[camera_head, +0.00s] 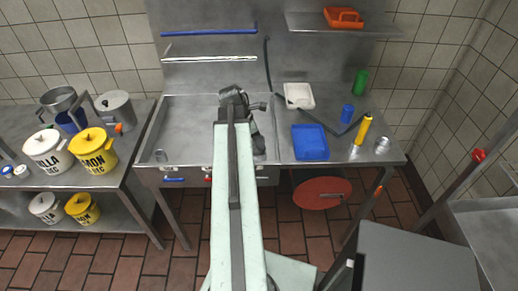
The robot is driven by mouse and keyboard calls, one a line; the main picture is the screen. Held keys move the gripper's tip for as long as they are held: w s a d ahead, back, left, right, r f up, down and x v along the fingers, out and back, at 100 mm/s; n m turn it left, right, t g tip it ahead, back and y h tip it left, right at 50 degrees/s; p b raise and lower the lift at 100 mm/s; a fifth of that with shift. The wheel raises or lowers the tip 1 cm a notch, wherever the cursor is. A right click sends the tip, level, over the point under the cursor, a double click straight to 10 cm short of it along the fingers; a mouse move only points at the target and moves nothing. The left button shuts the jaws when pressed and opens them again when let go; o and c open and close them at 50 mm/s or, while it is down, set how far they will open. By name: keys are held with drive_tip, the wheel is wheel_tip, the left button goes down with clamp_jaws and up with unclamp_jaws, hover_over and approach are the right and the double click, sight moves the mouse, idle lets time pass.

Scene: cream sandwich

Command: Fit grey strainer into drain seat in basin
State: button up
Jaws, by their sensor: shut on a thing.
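The metal basin (187,128) is sunk in the steel counter, with its left part open to view. My arm reaches over it from the front. My dark gripper (257,138) is over the right part of the basin, seen from behind and partly covered by my arm. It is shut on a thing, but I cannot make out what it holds. I cannot pick out the grey strainer or the drain seat; that part of the basin is hidden by my arm and gripper. A small grey shape (160,155) shows at the basin's left front, too small to name.
Right of the basin stand a blue tray (310,143), a white tray (299,95), a blue cup (347,113), a yellow bottle (363,130) and a green bottle (361,82). A dark hose (267,65) hangs behind. White and yellow canisters (93,152) fill the left table.

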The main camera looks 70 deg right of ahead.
wheel_tip(320, 180, down, 3)
drive_tip(key=shift+f+b, duration=0.15)
drive_tip(key=shift+b, duration=0.95)
drive_tip(key=shift+r, duration=0.25)
drive_tip(key=shift+f, duration=0.25)
drive_tip(key=o, duration=1.4)
drive_tip(key=shift+r, duration=0.1)
